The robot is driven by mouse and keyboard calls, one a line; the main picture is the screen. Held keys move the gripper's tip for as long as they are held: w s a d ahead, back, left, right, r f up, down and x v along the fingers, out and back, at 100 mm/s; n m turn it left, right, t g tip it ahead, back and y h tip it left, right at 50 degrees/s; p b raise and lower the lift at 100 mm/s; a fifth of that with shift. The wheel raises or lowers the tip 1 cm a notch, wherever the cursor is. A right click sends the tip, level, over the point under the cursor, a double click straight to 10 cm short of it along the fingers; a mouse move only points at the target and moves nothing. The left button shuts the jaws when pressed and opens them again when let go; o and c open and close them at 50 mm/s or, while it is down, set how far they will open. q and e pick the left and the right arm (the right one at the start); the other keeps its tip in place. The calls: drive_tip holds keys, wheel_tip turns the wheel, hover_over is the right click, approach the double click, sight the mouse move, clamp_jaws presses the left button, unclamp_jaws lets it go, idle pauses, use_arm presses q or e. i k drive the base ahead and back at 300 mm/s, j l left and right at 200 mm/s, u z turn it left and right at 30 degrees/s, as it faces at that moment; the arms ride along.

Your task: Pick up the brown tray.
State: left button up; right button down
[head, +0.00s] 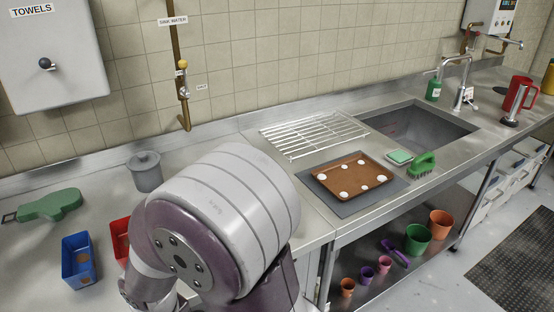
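The brown tray (352,174) lies on a dark grey mat (384,195) on the metal counter, right of the middle of the head view. Several small white round spots or pieces show on its upper face. Its rim looks slightly raised, and all of it is visible. A large link of one of my arms fills the lower middle of the view, left of the tray and apart from it in the picture. Neither of my grippers is in view.
A wire rack (312,134) lies behind the tray, with a sink (415,130) behind right. A sponge (399,157) and green brush (422,164) sit close to its right. Blue (78,262) and red bins (119,240) stand left. Pots (417,238) stand on the shelf below.

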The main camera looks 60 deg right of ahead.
sight(350, 178)
drive_tip(key=z, duration=2.55)
drive_tip(key=i+l+u, duration=0.1)
drive_tip(key=u, duration=0.35)
drive_tip(key=i+l+u, duration=0.1)
drive_tip(key=u, duration=0.35)
drive_tip(key=l+u, duration=0.25)
drive_tip(key=u, duration=0.2)
